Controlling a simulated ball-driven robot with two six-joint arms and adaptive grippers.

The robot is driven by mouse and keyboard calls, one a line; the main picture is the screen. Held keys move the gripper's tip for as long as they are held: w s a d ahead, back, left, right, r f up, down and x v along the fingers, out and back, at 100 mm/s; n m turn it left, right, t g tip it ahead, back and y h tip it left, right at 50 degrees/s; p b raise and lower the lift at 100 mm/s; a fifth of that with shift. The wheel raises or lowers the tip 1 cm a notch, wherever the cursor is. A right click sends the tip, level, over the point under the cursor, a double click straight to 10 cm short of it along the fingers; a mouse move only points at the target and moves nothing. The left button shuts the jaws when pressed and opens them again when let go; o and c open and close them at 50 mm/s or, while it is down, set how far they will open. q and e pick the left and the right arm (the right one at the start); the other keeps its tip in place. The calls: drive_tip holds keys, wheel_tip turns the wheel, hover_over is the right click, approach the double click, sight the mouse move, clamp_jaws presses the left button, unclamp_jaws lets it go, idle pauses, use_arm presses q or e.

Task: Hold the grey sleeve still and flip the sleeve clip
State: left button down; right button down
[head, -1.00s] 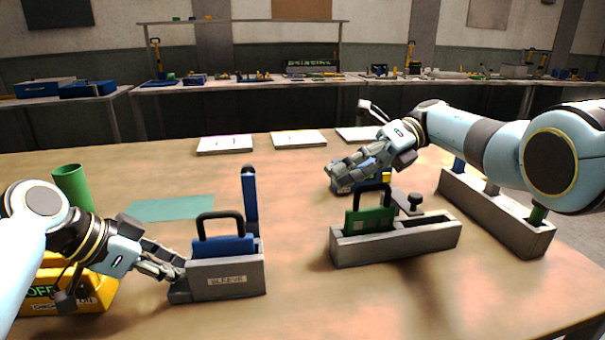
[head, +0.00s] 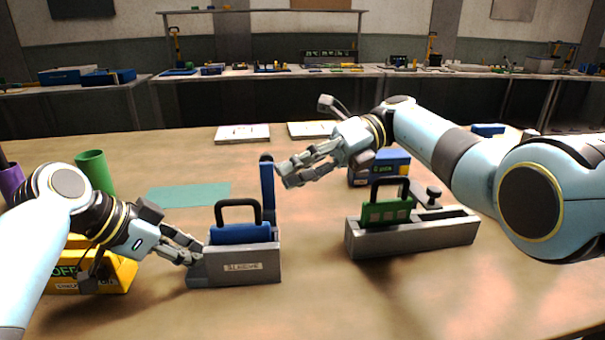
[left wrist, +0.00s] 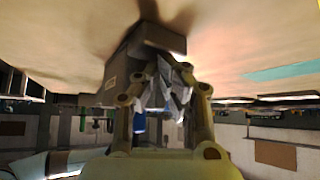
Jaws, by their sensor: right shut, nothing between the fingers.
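The grey sleeve (head: 240,272) with a label stands on the table, left of centre, with a blue block with a black handle (head: 240,232) in it. The sleeve clip, a blue upright bar (head: 267,186), rises at the sleeve's back right corner. My left gripper (head: 196,252) is at the sleeve's left end and appears closed on its low end part; the left wrist view shows the fingers against the sleeve (left wrist: 118,72). My right gripper (head: 286,176) is shut and empty, just right of the clip's upper part; I cannot tell whether it touches.
A grey holder (head: 420,236) with a green handled block stands to the right. A blue and yellow block (head: 382,170) sits behind it. A yellow box (head: 110,270) and a green cylinder (head: 95,172) are at left. The table front is clear.

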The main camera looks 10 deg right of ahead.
drive_tip(key=shift+w, duration=0.9)
idle(1.0)
